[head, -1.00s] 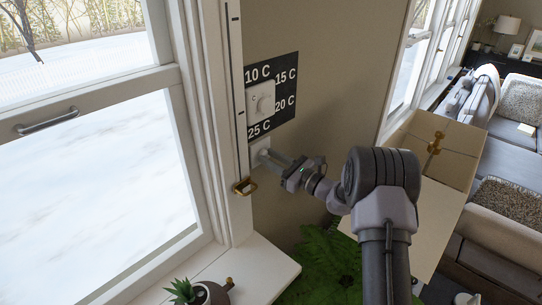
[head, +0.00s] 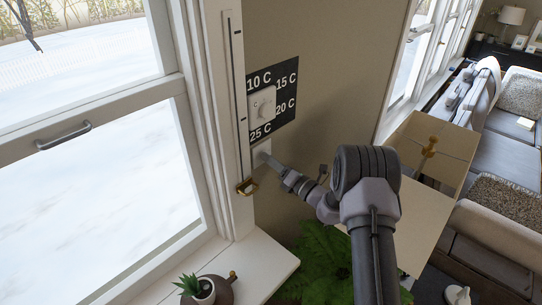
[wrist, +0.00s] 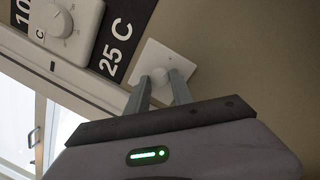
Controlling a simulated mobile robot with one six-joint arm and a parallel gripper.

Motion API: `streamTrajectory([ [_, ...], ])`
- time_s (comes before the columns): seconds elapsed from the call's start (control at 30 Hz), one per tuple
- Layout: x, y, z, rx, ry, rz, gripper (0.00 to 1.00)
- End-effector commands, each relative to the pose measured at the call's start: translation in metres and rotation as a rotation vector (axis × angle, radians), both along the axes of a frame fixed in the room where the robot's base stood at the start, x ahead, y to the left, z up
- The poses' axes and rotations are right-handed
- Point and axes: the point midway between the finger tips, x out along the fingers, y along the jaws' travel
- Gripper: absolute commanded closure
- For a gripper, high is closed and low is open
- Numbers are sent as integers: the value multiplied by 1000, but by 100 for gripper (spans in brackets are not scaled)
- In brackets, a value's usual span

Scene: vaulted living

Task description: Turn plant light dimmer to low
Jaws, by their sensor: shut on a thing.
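The plant light dimmer (wrist: 182,62) is a white square wall plate with a round knob (wrist: 160,76), seen in the wrist view below the black temperature sign. In the head view the dimmer plate (head: 262,148) is partly hidden behind my gripper. My gripper (wrist: 162,82) is shut on the knob, one finger on each side of it. In the head view my gripper (head: 266,158) reaches the wall from the right. The knob's pointer and any low mark cannot be made out.
A thermostat dial (head: 262,103) sits on the black sign (head: 287,77) just above, with temperatures printed around it. A fern (head: 325,260) grows below, and a sill with a small potted plant (head: 203,288) is at lower left.

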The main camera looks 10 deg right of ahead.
Motion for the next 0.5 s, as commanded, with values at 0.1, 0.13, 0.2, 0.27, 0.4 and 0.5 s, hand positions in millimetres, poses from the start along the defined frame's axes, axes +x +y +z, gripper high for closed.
streamTrajectory([
  [0.1, -1, 1, 3, 86, 64, 0, 100],
  [0.13, -1, 1, 3, 108, 81, 0, 100],
  [0.2, -1, 2, 3, 162, 120, 1, 100],
  [0.27, -1, 2, 3, 209, 153, 0, 100],
  [0.4, -1, 2, 4, 314, 231, 0, 100],
  [0.5, -1, 2, 4, 385, 282, -1, 100],
])
